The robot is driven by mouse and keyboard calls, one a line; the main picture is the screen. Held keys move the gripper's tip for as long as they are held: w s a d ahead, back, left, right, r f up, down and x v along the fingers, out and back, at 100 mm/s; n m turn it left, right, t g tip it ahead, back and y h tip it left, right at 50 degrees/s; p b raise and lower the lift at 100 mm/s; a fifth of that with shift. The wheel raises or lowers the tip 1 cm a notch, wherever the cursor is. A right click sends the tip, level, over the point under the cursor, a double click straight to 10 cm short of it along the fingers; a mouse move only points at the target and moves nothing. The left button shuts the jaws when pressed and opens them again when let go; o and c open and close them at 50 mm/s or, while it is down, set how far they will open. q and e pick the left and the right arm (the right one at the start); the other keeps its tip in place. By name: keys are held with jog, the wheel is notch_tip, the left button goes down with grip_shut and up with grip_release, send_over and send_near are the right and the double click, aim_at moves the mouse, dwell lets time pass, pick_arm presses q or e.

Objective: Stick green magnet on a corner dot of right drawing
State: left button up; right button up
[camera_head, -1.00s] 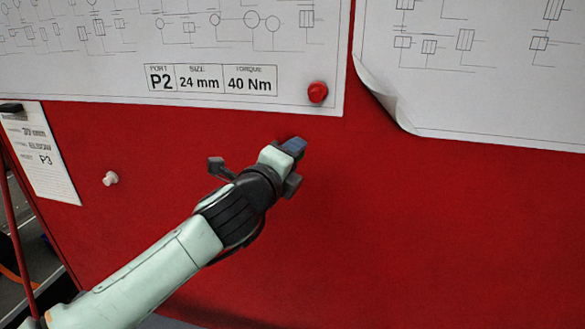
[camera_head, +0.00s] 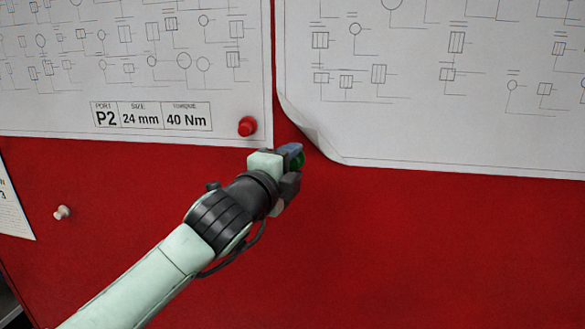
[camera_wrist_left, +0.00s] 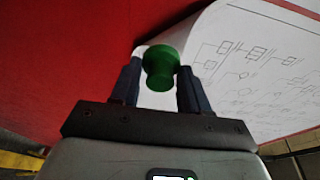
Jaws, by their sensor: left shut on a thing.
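The green magnet (camera_wrist_left: 161,68) is held between the two fingers of my left gripper (camera_wrist_left: 157,85) in the left wrist view. My right gripper is not in view.
The left drawing (camera_head: 50,110) hangs beside it, with a red magnet (camera_head: 247,126) at its lower-right corner. A white magnet (camera_head: 62,212) sits on the red board (camera_head: 420,260) at lower left, near a small paper sheet (camera_head: 12,205). The board below the right drawing is clear.

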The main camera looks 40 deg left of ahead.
aim_at(306, 139)
pick_arm(q)
jog(key=shift+w+a+r, duration=0.1)
jog(key=shift+w+a, duration=0.25)
jog(key=shift+w, duration=0.1)
jog(key=shift+w+a+p, duration=0.75)
jog(key=shift+w+p, duration=0.05)
jog(key=shift+w, duration=0.6)
jog(key=shift+w+a+p, duration=0.75)
jog(key=shift+w+p, duration=0.05)
jog(key=shift+w, duration=0.55)
jog(key=shift+w+a+p, duration=0.75)
jog(key=shift+w+p, duration=0.05)
jog(key=shift+w, duration=0.6)
jog(key=shift+w+a, duration=0.15)
jog(key=shift+w, duration=0.1)
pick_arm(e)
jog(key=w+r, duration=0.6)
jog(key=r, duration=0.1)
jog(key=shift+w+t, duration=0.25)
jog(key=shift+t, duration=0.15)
pick_arm(q)
jog(key=shift+w+a, duration=0.1)
jog(key=shift+w, duration=0.05)
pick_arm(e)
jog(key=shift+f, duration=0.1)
pick_arm(q)
jog(key=o, duration=1.1)
